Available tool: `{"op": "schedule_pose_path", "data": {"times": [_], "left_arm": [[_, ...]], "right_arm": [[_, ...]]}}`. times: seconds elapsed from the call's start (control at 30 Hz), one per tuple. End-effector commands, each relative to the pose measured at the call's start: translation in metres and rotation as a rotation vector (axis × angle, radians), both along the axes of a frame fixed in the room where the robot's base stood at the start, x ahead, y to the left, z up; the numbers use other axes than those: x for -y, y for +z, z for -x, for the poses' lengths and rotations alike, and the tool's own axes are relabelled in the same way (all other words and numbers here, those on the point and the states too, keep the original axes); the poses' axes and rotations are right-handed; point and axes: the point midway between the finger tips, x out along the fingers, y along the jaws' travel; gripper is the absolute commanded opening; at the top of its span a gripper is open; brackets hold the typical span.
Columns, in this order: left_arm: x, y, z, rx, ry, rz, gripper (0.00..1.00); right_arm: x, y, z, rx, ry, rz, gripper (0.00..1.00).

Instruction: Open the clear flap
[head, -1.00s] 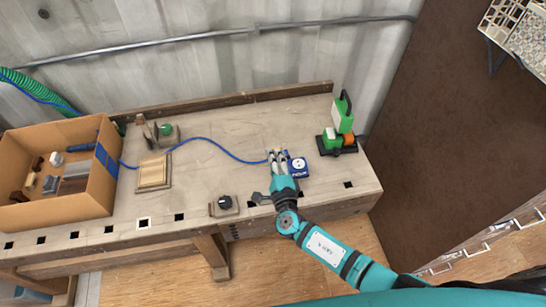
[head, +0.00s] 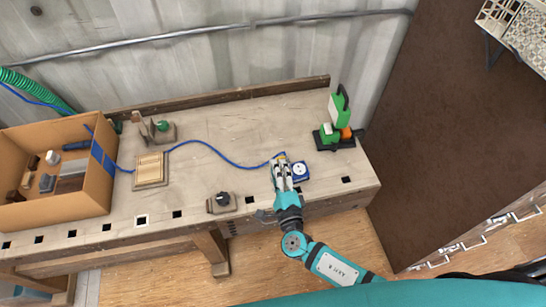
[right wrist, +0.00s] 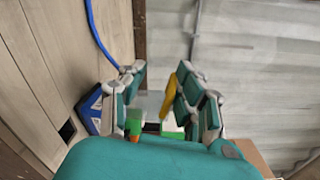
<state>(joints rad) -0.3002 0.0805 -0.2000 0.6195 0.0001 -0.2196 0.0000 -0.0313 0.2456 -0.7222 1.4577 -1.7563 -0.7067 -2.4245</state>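A blue socket box (head: 300,170) with a round white socket face lies on the workbench, joined to a blue cable. It also shows in the right wrist view (right wrist: 91,108), left of the fingers. My right gripper (head: 280,164) is just left of the box, close to its cable end; whether it touches the box is unclear. In the right wrist view its fingers (right wrist: 157,90) stand apart, with a pale, see-through-looking patch between them. I cannot tell if this patch is the clear flap. A yellow piece shows by the right-hand finger. My left gripper is not in view.
A green and black tool on a stand (head: 340,125) is right of the box. A black knob on a base (head: 222,203) is at the front edge. A cardboard box (head: 55,205) of parts is at the left. The middle bench is mostly clear.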

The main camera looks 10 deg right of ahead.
Motion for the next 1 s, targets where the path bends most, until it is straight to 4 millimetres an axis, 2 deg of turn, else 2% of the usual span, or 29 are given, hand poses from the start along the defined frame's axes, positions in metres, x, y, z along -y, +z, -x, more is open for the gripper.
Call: {"op": "schedule_pose_path", "data": {"times": [0.03,0.1,0.3,0.77,1.0], "left_arm": [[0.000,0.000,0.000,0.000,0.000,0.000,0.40],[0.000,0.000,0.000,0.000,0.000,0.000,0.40],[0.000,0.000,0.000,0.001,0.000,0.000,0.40],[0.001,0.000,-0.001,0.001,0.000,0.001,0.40],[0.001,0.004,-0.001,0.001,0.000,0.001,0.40]], "right_arm": [[0.001,-0.002,0.013,-0.005,0.000,0.000,0.31],[0.002,-0.002,0.026,-0.004,-0.001,0.000,0.31],[0.003,-0.002,0.050,-0.004,-0.001,0.000,0.31],[0.003,-0.002,0.057,-0.004,-0.001,0.000,0.31],[0.004,-0.001,0.072,-0.006,-0.002,0.000,0.31]]}}
